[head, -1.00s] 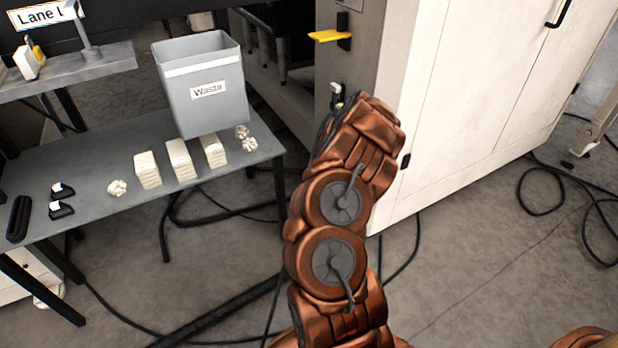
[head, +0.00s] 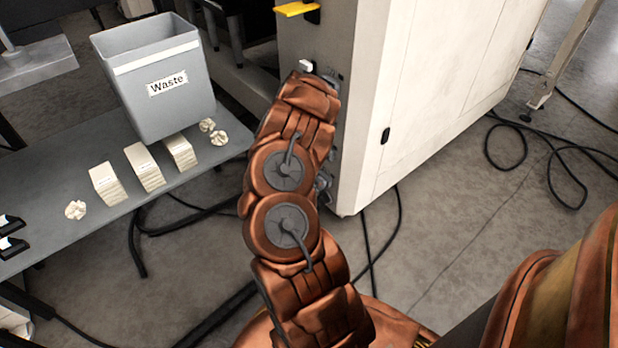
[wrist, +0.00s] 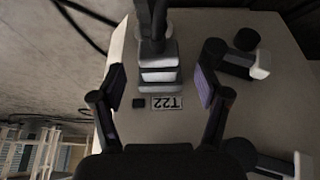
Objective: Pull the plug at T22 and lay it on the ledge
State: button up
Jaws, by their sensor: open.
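The T22 label (wrist: 167,103) shows upside down in the wrist view on the beige cabinet face. Just above it in the picture is a grey and white plug (wrist: 159,72) with a dark cable running up from it. My gripper (wrist: 158,82) is open, one finger on each side of the plug, with a gap on both sides. In the head view my arm hides the gripper and the T22 plug. A yellow flat piece (head: 297,9) juts from the cabinet; I cannot tell whether it is the ledge.
Another white-ended plug (wrist: 248,62) sits right of the right finger, and one more (wrist: 285,165) is lower right. A grey table (head: 120,225) with a Waste bin (head: 155,85) stands left of the cabinet (head: 420,80). Black cables (head: 375,235) lie on the floor.

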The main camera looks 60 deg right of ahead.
jog(key=shift+x, duration=1.2)
jog(key=shift+s, duration=0.1)
grip_shut()
jog(key=shift+a, duration=0.15)
jog(key=shift+w+a, duration=0.25)
jog(key=shift+a, duration=0.5)
jog(key=shift+w+a, duration=0.25)
jog(key=shift+a, duration=0.5)
jog(key=shift+w+a, duration=0.2)
jog(key=shift+a, duration=0.55)
